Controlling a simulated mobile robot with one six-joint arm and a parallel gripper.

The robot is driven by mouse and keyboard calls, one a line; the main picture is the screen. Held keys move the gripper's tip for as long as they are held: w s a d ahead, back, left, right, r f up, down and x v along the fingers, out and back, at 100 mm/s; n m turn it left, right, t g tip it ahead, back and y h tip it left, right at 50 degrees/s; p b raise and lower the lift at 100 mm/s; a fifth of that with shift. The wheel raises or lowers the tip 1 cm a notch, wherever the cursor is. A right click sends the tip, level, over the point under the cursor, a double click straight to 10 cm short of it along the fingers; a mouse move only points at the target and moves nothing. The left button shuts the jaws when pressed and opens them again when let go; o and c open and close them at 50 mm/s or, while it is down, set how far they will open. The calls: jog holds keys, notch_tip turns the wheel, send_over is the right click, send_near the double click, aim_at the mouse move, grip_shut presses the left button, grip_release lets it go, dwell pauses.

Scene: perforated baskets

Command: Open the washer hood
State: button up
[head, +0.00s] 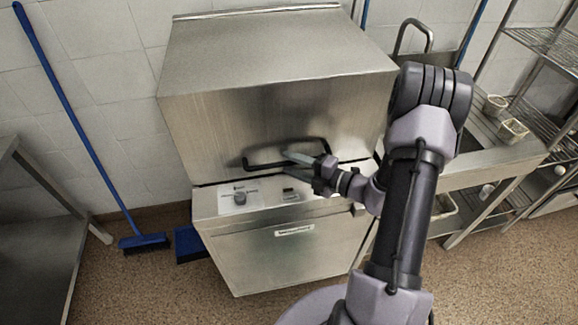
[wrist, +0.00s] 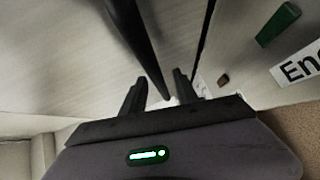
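The washer hood (head: 250,120) is a large steel box cover in the head view. It sits down over the washer's lower body (head: 290,250), with a dark seam between them. A black bar handle (head: 262,166) runs along the hood's lower front edge; it also shows in the wrist view as a dark bar (wrist: 135,35). My gripper (head: 286,162) is at the handle's middle, reaching from the right. In the wrist view my gripper (wrist: 160,80) has its fingers apart, with the bar running between them. Contact with the bar cannot be made out.
A control panel with a knob (head: 240,198) lies just below the handle. A steel table (head: 40,230) stands at the left, and a blue broom (head: 142,242) leans on the wall. A sink counter (head: 490,165) and wire shelves (head: 545,45) are at the right.

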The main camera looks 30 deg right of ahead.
jog(key=shift+w+a, duration=0.3)
jog(key=shift+w, duration=0.2)
jog(key=shift+c, duration=0.3)
grip_shut()
dwell(0.9)
